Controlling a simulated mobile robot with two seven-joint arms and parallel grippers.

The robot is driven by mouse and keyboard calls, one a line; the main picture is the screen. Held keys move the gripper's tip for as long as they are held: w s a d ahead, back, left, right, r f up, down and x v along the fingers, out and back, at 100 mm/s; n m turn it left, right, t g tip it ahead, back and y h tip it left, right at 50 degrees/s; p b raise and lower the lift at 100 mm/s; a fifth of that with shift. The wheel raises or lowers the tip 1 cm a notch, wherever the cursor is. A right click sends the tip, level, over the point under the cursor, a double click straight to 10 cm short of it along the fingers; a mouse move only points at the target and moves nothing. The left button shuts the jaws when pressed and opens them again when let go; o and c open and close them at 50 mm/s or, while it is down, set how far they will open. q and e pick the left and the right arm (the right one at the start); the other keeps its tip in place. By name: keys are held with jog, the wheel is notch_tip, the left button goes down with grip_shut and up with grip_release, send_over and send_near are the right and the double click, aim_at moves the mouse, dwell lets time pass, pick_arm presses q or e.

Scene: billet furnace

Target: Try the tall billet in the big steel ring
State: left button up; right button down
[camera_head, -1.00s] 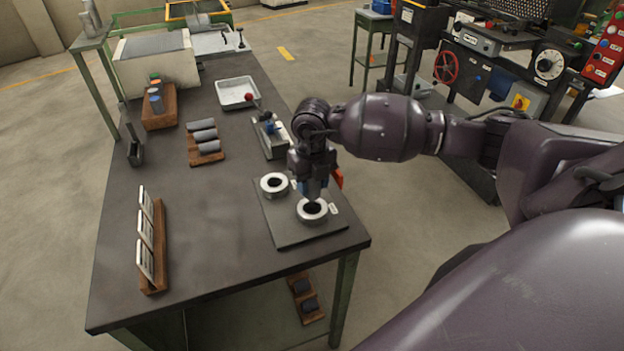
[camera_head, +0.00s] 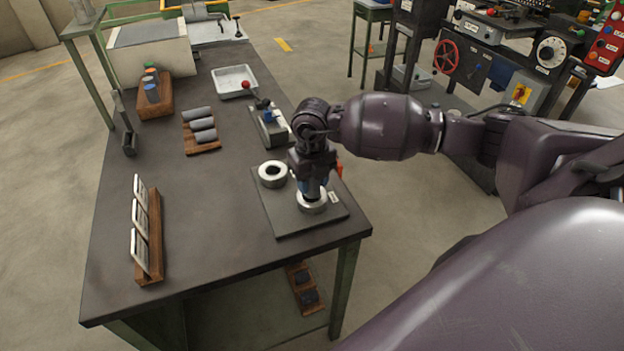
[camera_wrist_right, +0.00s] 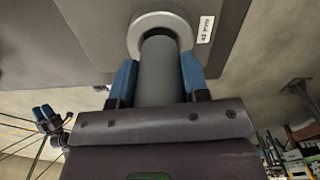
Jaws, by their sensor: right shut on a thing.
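My right gripper (camera_head: 313,188) points down over the dark plate near the table's front right corner. In the right wrist view it (camera_wrist_right: 155,85) is shut on a grey cylindrical billet (camera_wrist_right: 162,65), with a blue pad on each side. The billet's far end meets the opening of a steel ring (camera_wrist_right: 180,24), which shows around it; how deep it sits I cannot tell. In the head view this ring (camera_head: 312,208) lies directly under the gripper. A second steel ring (camera_head: 264,181) lies beside it, empty. What looks like my left gripper (camera_wrist_right: 47,118) shows small in the wrist view.
The dark plate (camera_head: 290,222) carries both rings and small labels. A wooden rack with upright plates (camera_head: 153,262) stands at the left front. Several grey cylinders (camera_head: 203,124) lie on a wooden holder. A blue-topped device (camera_head: 270,122) and a metal tray (camera_head: 252,76) stand behind. The table's middle is clear.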

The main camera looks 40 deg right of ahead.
aim_at(312, 191)
jog(key=shift+f, duration=0.15)
dwell(0.5)
jog(key=shift+f+b, duration=0.3)
jog(key=shift+f, duration=0.05)
jog(key=shift+f, duration=0.5)
dwell(0.7)
jog(key=shift+f+b, duration=0.4)
jog(key=shift+b, duration=0.05)
dwell(0.8)
jog(key=c, duration=0.5)
grip_release()
jog(key=shift+f, duration=0.1)
jog(key=shift+s+f, duration=0.1)
